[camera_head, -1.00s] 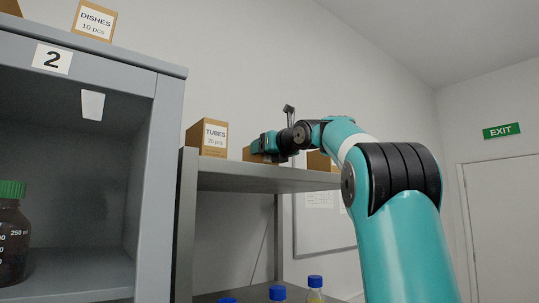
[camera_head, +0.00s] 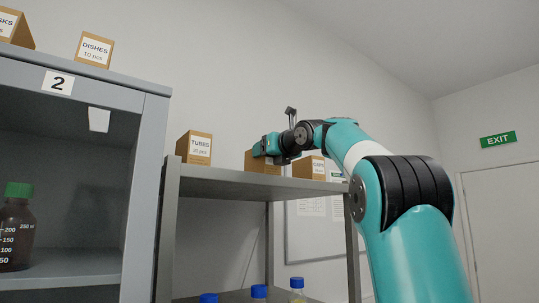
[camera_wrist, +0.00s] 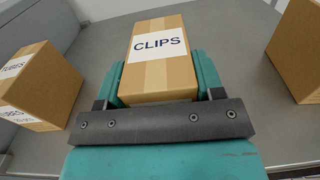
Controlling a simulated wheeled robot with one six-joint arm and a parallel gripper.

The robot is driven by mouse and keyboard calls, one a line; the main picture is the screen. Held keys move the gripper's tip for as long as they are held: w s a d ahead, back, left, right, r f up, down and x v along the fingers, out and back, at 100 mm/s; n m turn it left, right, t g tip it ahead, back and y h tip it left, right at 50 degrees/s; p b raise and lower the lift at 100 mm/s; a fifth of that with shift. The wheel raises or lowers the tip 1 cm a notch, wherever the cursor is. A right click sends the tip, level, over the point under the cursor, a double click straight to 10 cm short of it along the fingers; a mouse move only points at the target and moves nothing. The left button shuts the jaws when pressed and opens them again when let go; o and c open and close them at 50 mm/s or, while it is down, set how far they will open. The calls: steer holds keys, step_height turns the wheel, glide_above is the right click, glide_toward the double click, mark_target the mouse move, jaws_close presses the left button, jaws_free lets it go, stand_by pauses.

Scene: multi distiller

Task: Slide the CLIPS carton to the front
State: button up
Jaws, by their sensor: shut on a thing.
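The CLIPS carton (camera_wrist: 160,60) is a brown box with a white label, standing on the grey shelf top. In the wrist view my gripper (camera_wrist: 160,92) has one teal finger on each side of it and is shut on it. In the head view the carton (camera_head: 262,163) is partly hidden behind my gripper (camera_head: 268,147), between the TUBES and CAPS cartons. Its label cannot be seen there.
The TUBES carton (camera_head: 195,148) stands to the left and the CAPS carton (camera_head: 309,168) to the right on the same shelf top (camera_head: 230,183). Gaps separate them from the CLIPS carton. A grey cabinet (camera_head: 147,190) stands at left. Blue-capped bottles (camera_head: 259,292) are below.

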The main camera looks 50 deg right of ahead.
steer(key=o, duration=1)
steer(key=shift+o, duration=0.2)
steer(key=shift+s, duration=0.35)
steer(key=b+v, duration=0.4)
steer(key=v, duration=1.2)
steer(key=shift+s+a+b, duration=0.25)
steer(key=shift+s+b, duration=0.05)
steer(key=shift+s, duration=0.05)
